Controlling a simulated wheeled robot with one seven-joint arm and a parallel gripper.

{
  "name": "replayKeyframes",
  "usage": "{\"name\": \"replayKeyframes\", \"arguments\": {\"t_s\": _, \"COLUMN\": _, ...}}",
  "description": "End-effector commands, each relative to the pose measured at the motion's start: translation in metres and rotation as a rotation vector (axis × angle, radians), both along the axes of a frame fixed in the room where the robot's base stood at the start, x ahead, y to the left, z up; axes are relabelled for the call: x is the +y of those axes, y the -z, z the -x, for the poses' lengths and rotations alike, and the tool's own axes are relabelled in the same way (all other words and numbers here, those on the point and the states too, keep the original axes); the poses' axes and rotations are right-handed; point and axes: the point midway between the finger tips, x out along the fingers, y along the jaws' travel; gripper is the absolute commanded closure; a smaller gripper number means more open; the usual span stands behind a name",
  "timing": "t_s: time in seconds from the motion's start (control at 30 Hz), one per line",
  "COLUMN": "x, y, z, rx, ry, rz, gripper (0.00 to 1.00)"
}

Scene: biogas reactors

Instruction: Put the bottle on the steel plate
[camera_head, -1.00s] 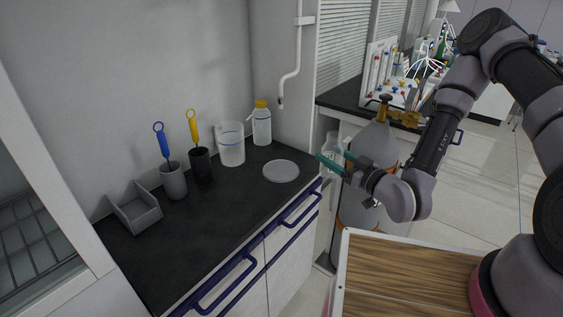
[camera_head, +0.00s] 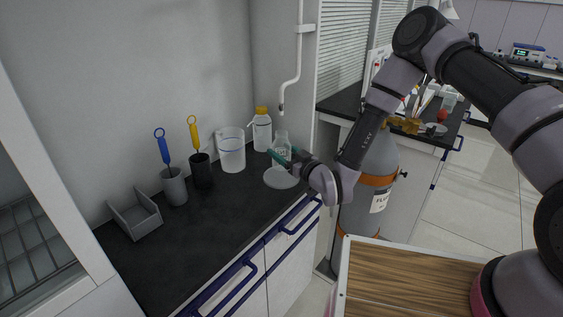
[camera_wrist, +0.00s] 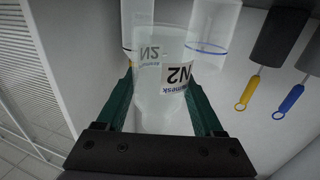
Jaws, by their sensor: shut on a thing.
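The clear bottle (camera_head: 281,142) is upright at the steel plate (camera_head: 279,182), a round grey disc on the black counter. My gripper (camera_head: 286,155) is shut on the bottle, with a green finger on each side of it. In the wrist view the bottle (camera_wrist: 160,75) sits between the fingers, with an "N2" label on it. The gripper and bottle hide part of the plate. I cannot tell whether the bottle's base touches the plate or hangs just above it.
A yellow-capped bottle (camera_head: 262,130) and a clear beaker (camera_head: 231,150) stand close behind and left. Two cups with brushes (camera_head: 174,186) (camera_head: 202,171) and a grey tray (camera_head: 137,215) are further left. Blue handles (camera_head: 300,215) line the counter front. A gas cylinder (camera_head: 372,180) stands right.

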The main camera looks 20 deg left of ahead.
Motion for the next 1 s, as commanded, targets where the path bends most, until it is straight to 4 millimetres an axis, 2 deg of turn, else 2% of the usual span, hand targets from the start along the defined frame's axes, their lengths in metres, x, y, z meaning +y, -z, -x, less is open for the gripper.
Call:
{"name": "replayKeyframes", "arguments": {"t_s": 0.3, "x": 0.003, "y": 0.037, "z": 0.000, "rx": -0.003, "ry": -0.002, "rz": 0.001, "gripper": 0.96}}
{"name": "replayKeyframes", "arguments": {"t_s": 0.67, "x": 0.003, "y": 0.042, "z": -0.002, "rx": -0.001, "ry": 0.001, "rz": 0.000, "gripper": 0.96}}
{"name": "replayKeyframes", "arguments": {"t_s": 0.7, "x": 0.003, "y": 0.042, "z": -0.002, "rx": -0.001, "ry": 0.001, "rz": 0.001, "gripper": 0.20}}
{"name": "replayKeyframes", "arguments": {"t_s": 0.73, "x": 0.003, "y": 0.042, "z": -0.002, "rx": -0.001, "ry": 0.001, "rz": 0.001, "gripper": 0.08}}
{"name": "replayKeyframes", "arguments": {"t_s": 0.77, "x": 0.003, "y": 0.042, "z": -0.002, "rx": -0.001, "ry": 0.001, "rz": 0.001, "gripper": 0.01}}
{"name": "replayKeyframes", "arguments": {"t_s": 1.0, "x": 0.003, "y": 0.041, "z": -0.002, "rx": -0.001, "ry": 0.000, "rz": 0.001, "gripper": 0.01}}
